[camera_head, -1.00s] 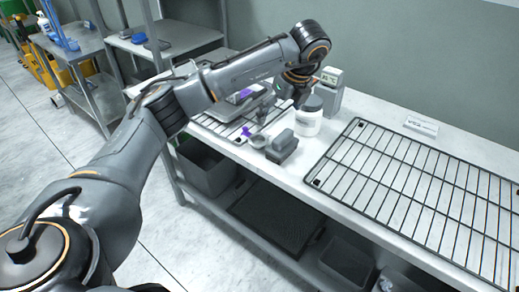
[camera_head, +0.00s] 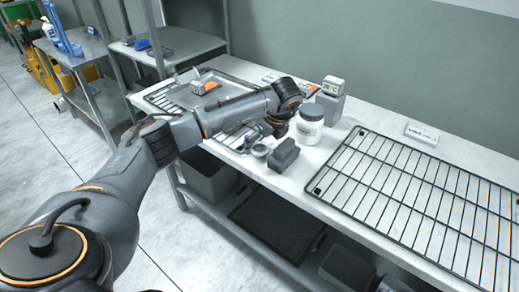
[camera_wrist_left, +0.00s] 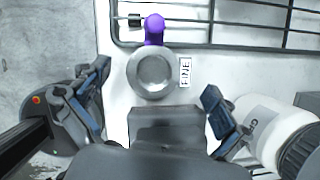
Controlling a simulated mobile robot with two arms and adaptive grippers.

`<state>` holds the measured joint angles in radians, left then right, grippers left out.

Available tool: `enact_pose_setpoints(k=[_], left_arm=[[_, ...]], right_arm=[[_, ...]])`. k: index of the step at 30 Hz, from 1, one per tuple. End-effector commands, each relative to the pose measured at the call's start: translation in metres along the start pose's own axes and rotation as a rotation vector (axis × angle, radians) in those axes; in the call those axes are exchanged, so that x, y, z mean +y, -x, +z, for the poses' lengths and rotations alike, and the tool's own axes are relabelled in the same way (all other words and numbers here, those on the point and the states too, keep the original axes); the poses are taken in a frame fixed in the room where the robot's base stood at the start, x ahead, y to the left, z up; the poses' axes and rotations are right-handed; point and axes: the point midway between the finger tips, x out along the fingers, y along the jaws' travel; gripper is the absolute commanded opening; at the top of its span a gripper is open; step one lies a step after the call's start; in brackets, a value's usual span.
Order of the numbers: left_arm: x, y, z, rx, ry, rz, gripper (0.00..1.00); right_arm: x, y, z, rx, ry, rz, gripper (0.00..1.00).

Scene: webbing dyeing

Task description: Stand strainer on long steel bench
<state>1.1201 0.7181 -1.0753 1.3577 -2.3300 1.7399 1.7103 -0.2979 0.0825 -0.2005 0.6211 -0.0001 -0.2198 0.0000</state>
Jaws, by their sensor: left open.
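The strainer, a small round grey metal bowl (camera_head: 260,150) with a purple handle, is near the front edge of the long steel bench (camera_head: 318,152), beside a dark grey block. In the left wrist view the strainer (camera_wrist_left: 152,72) lies just ahead of the block, its handle reaching toward a wire rack. A label reading FINE is beside it. My left gripper (camera_head: 268,132) is low over this spot. In the left wrist view its fingers (camera_wrist_left: 157,88) are spread wide, with the strainer and block between and beyond them, untouched. My right gripper is not in view.
The grey block (camera_head: 284,155) and a white jar (camera_head: 309,124) with a dark lid stand close by. A small display device (camera_head: 331,100) stands behind. A large wire rack (camera_head: 415,185) covers the bench's right side. A grey tray (camera_head: 190,90) is at the left.

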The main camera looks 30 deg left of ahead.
Motion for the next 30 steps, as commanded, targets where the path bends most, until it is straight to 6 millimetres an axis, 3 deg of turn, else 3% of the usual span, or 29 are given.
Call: enact_pose_setpoints(k=[10, 18, 19, 21, 30], left_arm=[[-0.0006, -0.0114, -0.001, 0.0, -0.002, -0.001, 1.0], [-0.0006, -0.0111, -0.001, 0.0, -0.002, -0.001, 0.47], [-0.0006, -0.0111, -0.001, 0.0, -0.002, -0.001, 0.44], [-0.0007, -0.0109, -0.0009, 0.0, -0.002, -0.002, 0.39], [-0.0011, -0.0069, 0.0009, 0.0, -0.001, -0.003, 0.38]], right_arm=[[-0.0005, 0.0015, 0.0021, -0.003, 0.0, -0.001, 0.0], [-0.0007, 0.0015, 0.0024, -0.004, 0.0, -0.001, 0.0], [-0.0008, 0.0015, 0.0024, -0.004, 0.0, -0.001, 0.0], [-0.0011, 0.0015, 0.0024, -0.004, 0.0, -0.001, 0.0], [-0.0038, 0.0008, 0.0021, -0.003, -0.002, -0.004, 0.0]])
